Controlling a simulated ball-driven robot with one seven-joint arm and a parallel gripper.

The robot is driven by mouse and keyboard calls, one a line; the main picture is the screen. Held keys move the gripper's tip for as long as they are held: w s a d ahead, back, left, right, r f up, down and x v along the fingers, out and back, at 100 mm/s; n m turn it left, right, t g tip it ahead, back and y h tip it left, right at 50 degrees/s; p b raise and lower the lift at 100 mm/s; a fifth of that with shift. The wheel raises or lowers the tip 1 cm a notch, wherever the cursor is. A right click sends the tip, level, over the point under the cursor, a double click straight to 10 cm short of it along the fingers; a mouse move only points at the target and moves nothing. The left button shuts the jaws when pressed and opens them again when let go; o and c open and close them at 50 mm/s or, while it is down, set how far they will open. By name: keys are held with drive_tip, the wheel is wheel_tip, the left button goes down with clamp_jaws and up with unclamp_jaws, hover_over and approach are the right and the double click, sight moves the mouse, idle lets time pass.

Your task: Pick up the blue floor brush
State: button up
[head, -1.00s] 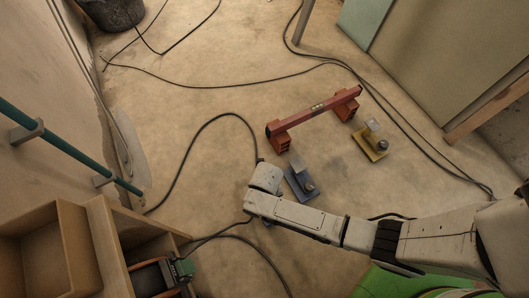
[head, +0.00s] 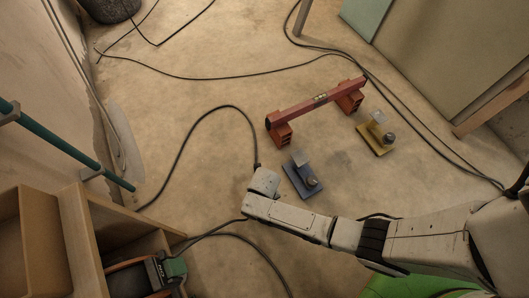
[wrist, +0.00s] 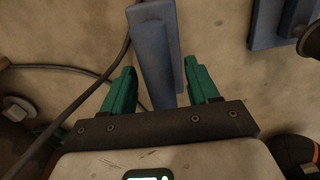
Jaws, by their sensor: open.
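The blue floor brush (head: 301,181) lies on the floor in the head view, with a flat blue base, a dark knob and a paler upright plate. My gripper is just left of it there, its fingers hidden behind my wrist. In the wrist view my gripper (wrist: 157,68) is open, with green fingers. A blue bar, which looks like part of the blue floor brush (wrist: 152,40), reaches between the fingers with gaps on both sides. A blue slab with a dark knob shows at upper right. I cannot tell how the two blue parts join.
A yellow tool (head: 372,142) of like shape stands to the right. A red level (head: 318,101) rests on orange blocks behind. Black cables (head: 190,150) cross the floor, one passing close by my gripper. Wooden boxes (head: 75,235) stand at lower left.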

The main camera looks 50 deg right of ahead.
drive_tip(key=shift+f, duration=0.65)
drive_tip(key=shift+r, duration=0.1)
clamp_jaws()
